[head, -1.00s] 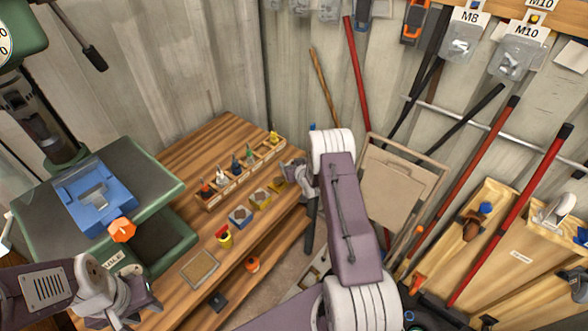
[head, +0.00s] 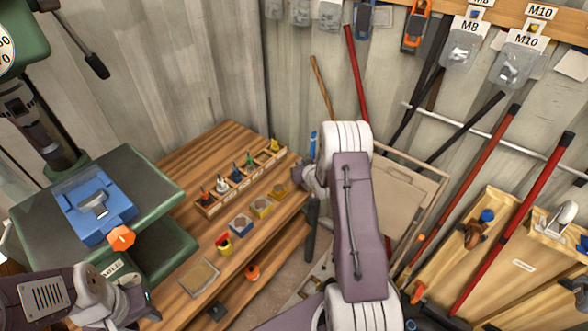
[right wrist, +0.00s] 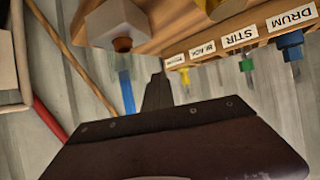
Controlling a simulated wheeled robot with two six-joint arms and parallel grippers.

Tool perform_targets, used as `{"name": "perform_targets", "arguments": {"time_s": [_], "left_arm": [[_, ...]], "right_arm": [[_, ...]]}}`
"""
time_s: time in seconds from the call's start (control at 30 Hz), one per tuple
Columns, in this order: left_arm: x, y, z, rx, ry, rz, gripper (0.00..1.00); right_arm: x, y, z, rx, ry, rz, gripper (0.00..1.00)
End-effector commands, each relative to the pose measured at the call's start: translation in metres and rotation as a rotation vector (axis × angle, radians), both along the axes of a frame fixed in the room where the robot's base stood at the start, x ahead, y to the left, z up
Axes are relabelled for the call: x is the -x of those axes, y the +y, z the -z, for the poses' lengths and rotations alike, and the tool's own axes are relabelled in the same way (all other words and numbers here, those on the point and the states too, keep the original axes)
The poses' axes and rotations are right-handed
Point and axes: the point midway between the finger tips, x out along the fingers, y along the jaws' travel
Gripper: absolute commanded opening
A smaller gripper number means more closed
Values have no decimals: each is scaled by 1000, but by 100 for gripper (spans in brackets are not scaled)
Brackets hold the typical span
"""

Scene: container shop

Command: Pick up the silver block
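A small silver-grey block (head: 95,204) sits in the blue vise (head: 78,222) on the green drill press table at the left of the head view. My left gripper (head: 146,312) is at the lower left edge, below and in front of the vise, apart from the block. Its fingers are partly cut off by the frame, so its opening is unclear. My right gripper (head: 303,178) is at the far right end of the wooden bench, well away from the block. In the right wrist view a dark gripper part (right wrist: 157,92) shows, but its opening is unclear.
A labelled wooden rack (head: 240,177) with several small coloured items stands on the bench. Several small blocks and a brown pad (head: 199,278) lie in front of it. Long-handled tools lean at the right.

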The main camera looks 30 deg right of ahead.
Motion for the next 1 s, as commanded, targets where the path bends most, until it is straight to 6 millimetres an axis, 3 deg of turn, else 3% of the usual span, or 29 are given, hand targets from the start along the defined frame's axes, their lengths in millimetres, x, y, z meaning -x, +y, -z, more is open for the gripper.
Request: {"name": "perform_targets", "arguments": {"time_s": [0.2, 0.33, 0.5, 0.77, 1.0], "left_arm": [[0, 0, 1, 0, 0, 0, 36], [0, 0, 0, 0, 0, 0, 36], [0, 0, 0, 0, 0, 0, 36], [0, 0, 0, 0, 0, 0, 36], [0, 0, 0, 0, 0, 0, 36]], "right_arm": [[49, -22, -35, 4, -5, 4, 0], [69, -28, -48, 2, -7, 2, 0], [80, -32, -54, 3, -7, 0, 0], [81, -32, -54, 3, -5, -1, 1], [80, -32, -54, 3, -6, -1, 68]]}}
